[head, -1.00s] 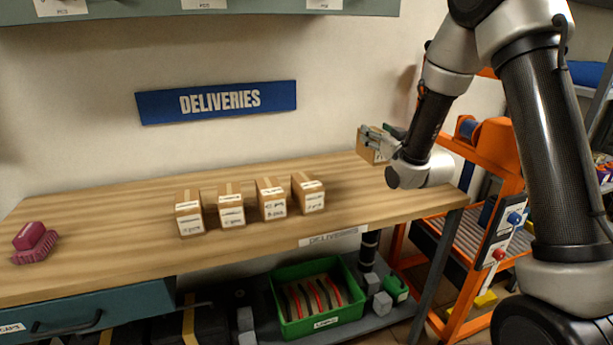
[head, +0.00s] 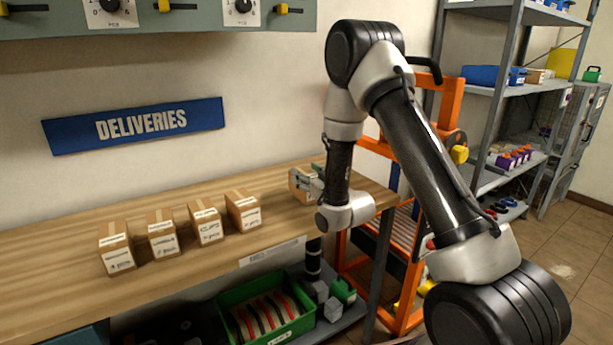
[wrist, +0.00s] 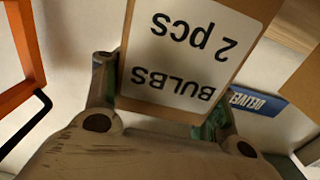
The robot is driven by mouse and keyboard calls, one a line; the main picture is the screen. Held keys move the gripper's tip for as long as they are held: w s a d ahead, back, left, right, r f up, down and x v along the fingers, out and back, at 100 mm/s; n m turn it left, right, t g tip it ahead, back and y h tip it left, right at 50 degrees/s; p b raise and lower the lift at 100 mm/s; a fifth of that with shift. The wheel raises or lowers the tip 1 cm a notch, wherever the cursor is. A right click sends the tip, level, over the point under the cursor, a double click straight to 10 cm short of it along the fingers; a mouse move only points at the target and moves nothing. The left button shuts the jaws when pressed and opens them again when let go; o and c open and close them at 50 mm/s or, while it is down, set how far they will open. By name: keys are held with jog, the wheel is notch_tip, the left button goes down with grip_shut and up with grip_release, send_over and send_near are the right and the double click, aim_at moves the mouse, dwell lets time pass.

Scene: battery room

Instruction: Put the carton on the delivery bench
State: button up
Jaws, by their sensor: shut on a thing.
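My gripper (head: 318,182) is shut on a small brown carton (head: 301,186) at the right part of the delivery bench (head: 205,262). In the wrist view the carton (wrist: 180,50) fills the upper middle between my fingers, its white label upside down, reading "BULBS 2 pcs". In the head view the carton is partly hidden by my gripper. It looks at or just above the wooden top; I cannot tell whether it touches. The blue "DELIVERIES" sign (head: 135,125) is on the wall behind the bench.
Several similar cartons (head: 163,236) stand in a row left of my gripper, with bare wood between. A green bin (head: 265,310) is on the shelf below. An orange frame (head: 380,150) stands right of the bench, and grey shelving (head: 490,120) is further right.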

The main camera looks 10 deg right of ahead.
jog(key=shift+f, duration=0.1)
jog(key=shift+f, duration=0.4)
jog(key=o, duration=1.4)
jog(key=shift+s+f, duration=0.1)
jog(key=shift+f, duration=0.05)
